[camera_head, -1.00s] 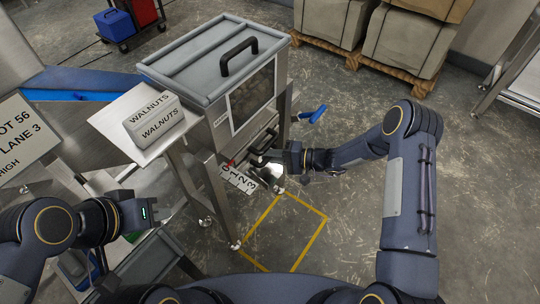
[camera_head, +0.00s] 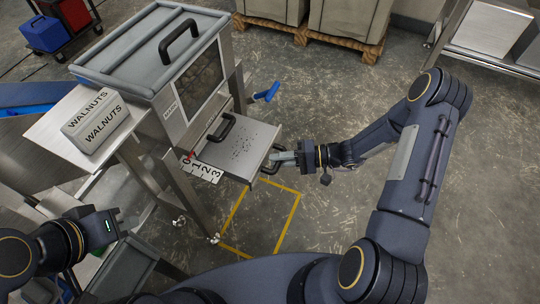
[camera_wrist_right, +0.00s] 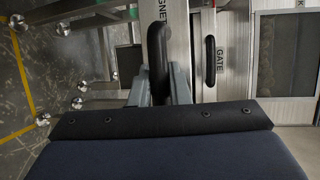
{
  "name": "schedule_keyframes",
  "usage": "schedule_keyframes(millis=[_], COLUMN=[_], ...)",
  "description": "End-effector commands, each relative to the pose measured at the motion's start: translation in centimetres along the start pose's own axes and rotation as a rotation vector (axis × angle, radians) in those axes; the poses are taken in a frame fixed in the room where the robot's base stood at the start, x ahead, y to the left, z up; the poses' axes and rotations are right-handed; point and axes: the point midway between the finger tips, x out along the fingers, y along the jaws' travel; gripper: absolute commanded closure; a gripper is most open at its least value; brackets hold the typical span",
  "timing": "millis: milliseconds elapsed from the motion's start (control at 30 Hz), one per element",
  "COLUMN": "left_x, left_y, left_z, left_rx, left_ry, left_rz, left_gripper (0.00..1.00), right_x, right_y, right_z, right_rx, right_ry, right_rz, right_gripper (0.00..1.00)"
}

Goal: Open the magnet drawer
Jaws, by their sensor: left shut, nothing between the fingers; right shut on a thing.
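The magnet drawer (camera_head: 247,150) sticks out to the right from the grey hopper housing (camera_head: 150,75), its flat top scattered with dark specks. The right wrist view shows its front, labelled MAGNET (camera_wrist_right: 181,30). My right gripper (camera_head: 275,160) is at the drawer's outer end. In the right wrist view its two grey fingers (camera_wrist_right: 160,88) are closed around the black drawer handle (camera_wrist_right: 157,45). My left gripper (camera_head: 104,226) hangs shut and empty at the lower left, away from the drawer; its fingertips are hard to make out.
A second black handle, labelled GATE (camera_wrist_right: 210,60), sits beside the drawer handle. A scale marked 0 to 3 (camera_head: 202,170) lies along the drawer's near side. A WALNUTS block (camera_head: 97,125) stands on a side shelf. The floor inside the yellow outline (camera_head: 262,218) is clear.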

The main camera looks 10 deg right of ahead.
Motion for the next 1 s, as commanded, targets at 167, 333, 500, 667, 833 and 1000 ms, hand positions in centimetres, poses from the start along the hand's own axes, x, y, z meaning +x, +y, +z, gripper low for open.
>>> schedule_keyframes(millis=[167, 333, 500, 667, 833, 1000], left_x=[0.0, 0.0, 0.0, 0.0, -0.2, -0.5], left_y=[0.0, 0.0, 0.0, 0.0, 0.1, 0.2], left_z=[0.0, 0.0, 0.0, 0.0, -0.1, -0.2], left_rx=[0.000, 0.000, 0.000, 0.000, 0.000, 0.000], left_ry=[0.000, 0.000, 0.000, 0.000, 0.000, 0.000], left_rz=[0.000, 0.000, 0.000, 0.000, 0.000, 0.000], left_gripper=[1.00, 1.00, 1.00, 1.00, 1.00, 1.00], right_x=[-0.1, -0.1, 0.0, -0.2, -2.1, -5.2], right_y=[0.1, 0.0, 0.0, 0.0, 0.0, 0.0], right_z=[0.1, 0.1, 0.0, 0.0, -0.1, 0.0], right_rx=[0.000, 0.000, 0.000, -0.001, 0.000, 0.000], right_ry=[-0.001, -0.001, -0.001, 0.000, 0.004, 0.004], right_rz=[0.001, 0.001, 0.000, -0.001, 0.001, 0.002], right_gripper=[1.00, 1.00, 0.75, 0.75, 0.75, 0.75])
